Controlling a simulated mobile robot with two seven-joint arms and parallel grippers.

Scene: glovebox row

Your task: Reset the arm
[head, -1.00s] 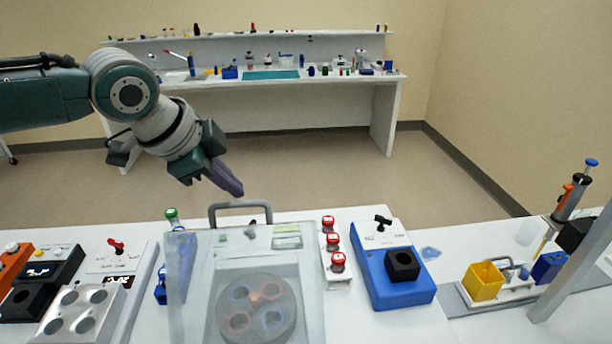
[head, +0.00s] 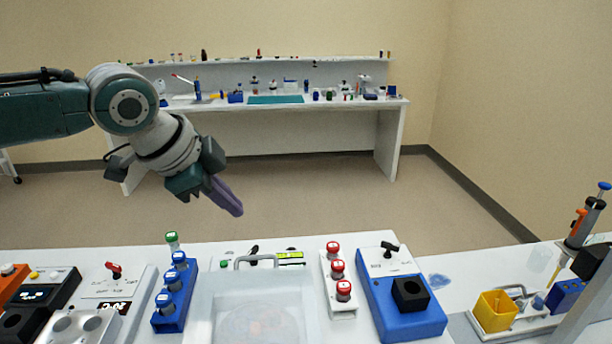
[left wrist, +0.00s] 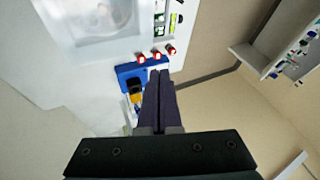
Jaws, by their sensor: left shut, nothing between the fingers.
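My left gripper (head: 226,198) is in the air past the far edge of the bench, over the floor. Its dark purple fingers are shut with nothing between them, and they point down and to the right. The left wrist view shows the shut fingers (left wrist: 158,100) too, with the bench beyond them. My right gripper is in neither view. A clear-lidded box (head: 215,300) stands on the bench in front; its lid with a grey handle (head: 255,258) lies low over it.
A blue rack with tubes (head: 172,318) stands left of the box. A white rack with red-capped tubes (head: 340,300) and a blue device (head: 415,322) stand right. A yellow container (head: 495,312) and a pipette (head: 580,225) are further right. A back bench (head: 300,112) stands beyond open floor.

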